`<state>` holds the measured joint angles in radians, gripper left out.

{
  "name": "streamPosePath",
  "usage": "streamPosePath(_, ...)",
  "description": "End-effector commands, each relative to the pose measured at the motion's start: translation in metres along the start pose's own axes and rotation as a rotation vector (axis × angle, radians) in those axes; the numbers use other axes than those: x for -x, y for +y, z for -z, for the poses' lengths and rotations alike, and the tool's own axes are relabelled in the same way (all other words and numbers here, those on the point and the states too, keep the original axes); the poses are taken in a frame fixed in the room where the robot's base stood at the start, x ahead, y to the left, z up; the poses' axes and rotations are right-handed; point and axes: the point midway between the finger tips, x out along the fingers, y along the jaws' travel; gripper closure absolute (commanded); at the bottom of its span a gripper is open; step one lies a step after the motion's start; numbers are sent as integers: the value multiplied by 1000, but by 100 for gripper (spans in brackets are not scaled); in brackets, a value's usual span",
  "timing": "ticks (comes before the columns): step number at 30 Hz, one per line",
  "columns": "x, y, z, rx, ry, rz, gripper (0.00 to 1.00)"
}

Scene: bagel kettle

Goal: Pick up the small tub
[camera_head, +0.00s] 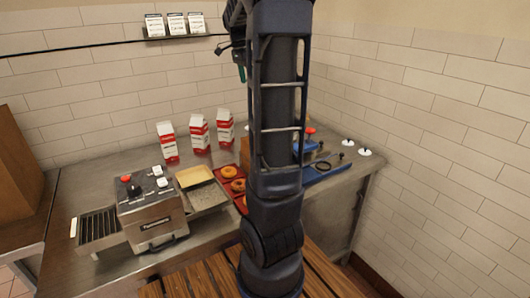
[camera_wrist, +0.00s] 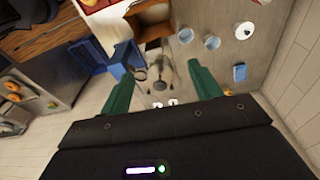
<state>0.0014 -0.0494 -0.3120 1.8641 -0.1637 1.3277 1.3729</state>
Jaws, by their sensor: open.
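Two small pale-blue round tubs stand close together at the upper middle of the wrist view, one on the left (camera_wrist: 185,35) and one on the right (camera_wrist: 212,42). I cannot tell which is the small tub. My gripper (camera_wrist: 159,58) is open, its green fingers apart with nothing between them. The tubs are beyond the fingertips and up to the right, apart from them. In the head view my arm covers the middle of the scene, and I cannot make out the tubs there.
Red-and-white cartons (camera_head: 199,134) stand at the back of the metal counter. A boxy machine (camera_head: 151,207) is at front left, and a red tray (camera_head: 224,171) holds bagels. A blue item (camera_head: 325,172) and white round pieces (camera_head: 364,152) are to the right. Tiled walls close in the back and right.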

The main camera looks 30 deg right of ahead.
Motion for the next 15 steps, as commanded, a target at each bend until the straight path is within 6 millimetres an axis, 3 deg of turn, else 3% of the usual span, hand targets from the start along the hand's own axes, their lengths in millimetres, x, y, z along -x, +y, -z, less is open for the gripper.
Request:
streamPosePath(6,-18,-46,38,-307,70,-87,37)
streamPosePath(15,-33,-77,66,-558,151,-141,37)
